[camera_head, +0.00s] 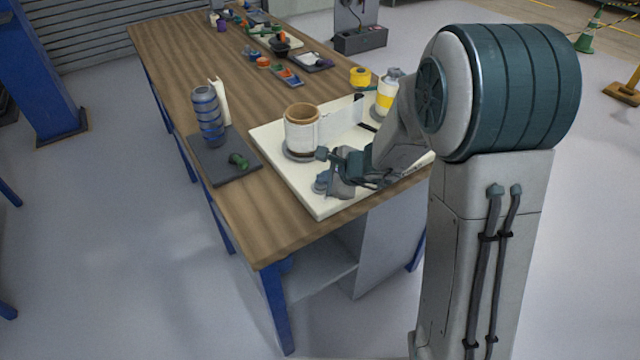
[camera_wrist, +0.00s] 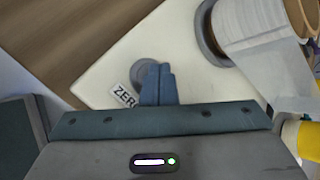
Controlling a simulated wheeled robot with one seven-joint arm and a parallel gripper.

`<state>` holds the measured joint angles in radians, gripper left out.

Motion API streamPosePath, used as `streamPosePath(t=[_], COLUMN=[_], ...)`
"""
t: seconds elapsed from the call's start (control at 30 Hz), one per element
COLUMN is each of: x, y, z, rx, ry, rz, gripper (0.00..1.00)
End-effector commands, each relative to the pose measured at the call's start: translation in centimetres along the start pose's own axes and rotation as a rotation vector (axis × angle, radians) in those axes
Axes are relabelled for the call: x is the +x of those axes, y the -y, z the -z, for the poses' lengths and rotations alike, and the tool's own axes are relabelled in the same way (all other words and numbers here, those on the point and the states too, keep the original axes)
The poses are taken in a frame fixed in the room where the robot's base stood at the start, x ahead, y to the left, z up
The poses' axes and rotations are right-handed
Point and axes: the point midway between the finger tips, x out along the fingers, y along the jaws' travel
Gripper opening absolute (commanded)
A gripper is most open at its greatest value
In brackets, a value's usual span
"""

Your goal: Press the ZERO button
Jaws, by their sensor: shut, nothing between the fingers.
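The ZERO button is a grey round disc (camera_wrist: 146,70) on the white board (camera_wrist: 95,85). Beside it is a white label (camera_wrist: 124,95) with the letters "ZER" visible; the rest is hidden. My gripper (camera_wrist: 158,72) is shut and empty. In the wrist view its fingertips overlap the right part of the disc; I cannot tell whether they touch it. In the head view my gripper (camera_head: 326,180) is low over the board's front left part, and the button there is mostly hidden by it or too small to make out.
A film roll (camera_head: 301,133) stands on a grey round base behind my gripper. Yellow-banded containers (camera_head: 385,98) stand to its right. A dark mat (camera_head: 222,168) with a blue ringed cylinder (camera_head: 206,116) and a green item lies to the left. The table's (camera_head: 262,235) front left is clear.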

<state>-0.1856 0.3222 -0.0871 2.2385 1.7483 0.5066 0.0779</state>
Motion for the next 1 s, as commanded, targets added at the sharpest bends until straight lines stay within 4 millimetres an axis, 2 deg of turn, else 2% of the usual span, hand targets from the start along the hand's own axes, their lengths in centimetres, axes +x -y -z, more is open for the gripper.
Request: streamPosePath(t=[0.37,0.77,1.0], x=[0.1,-1.1,-1.1], y=[-0.1,0.8,0.8], z=[0.1,-0.8,-0.8], rx=[0.0,0.0,0.0], ry=[-0.001,-0.001,-0.001], rz=[-0.001,-0.001,-0.001], gripper=[0.0,0.0,0.0])
